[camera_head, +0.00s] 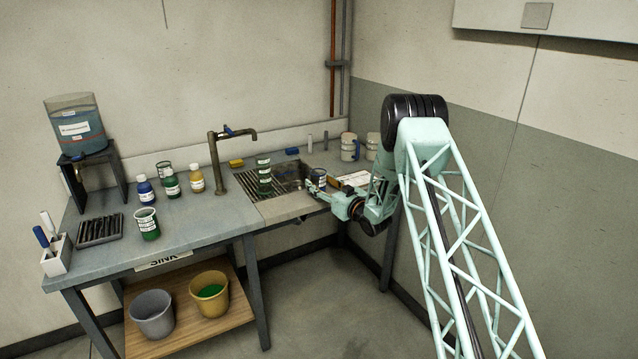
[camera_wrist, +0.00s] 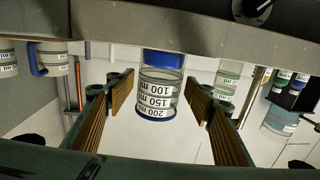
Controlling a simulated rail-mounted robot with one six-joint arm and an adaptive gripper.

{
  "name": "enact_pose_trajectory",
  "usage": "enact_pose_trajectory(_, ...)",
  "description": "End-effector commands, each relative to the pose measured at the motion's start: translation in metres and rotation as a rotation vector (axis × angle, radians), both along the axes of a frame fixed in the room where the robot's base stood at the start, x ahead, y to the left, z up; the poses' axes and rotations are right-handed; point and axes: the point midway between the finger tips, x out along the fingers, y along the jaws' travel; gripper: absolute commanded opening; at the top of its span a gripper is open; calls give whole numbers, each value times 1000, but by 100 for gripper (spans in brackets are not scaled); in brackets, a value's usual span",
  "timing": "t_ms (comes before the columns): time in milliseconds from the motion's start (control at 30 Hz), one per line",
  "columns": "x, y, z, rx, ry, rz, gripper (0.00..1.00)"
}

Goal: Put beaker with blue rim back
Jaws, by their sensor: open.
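The beaker with the blue rim (camera_wrist: 158,96) is clear, with volume labels, and appears upside down in the wrist view. It stands between the two wooden-faced fingers of my gripper (camera_wrist: 161,92), with visible gaps on both sides. A blue patch shows at its base end; I cannot tell whether it is inside or behind the beaker. In the head view, the small beaker (camera_head: 319,174) stands at the right end of the sink, just beyond my open gripper (camera_head: 316,186).
Mugs (camera_head: 349,148) stand at the back right. Bottles (camera_head: 171,183) and a green-filled beaker (camera_head: 147,223) occupy the left bench. A black tray (camera_head: 101,229) lies there too.

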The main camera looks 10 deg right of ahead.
Motion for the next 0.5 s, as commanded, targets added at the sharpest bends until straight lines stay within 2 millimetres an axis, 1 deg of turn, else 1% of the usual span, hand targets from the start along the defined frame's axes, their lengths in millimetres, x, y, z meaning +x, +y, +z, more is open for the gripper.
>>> enact_pose_trajectory(267, -32, -16, 1, 0, 2, -3, 48)
enact_pose_trajectory(500, -65, -30, 0, 0, 3, -2, 48)
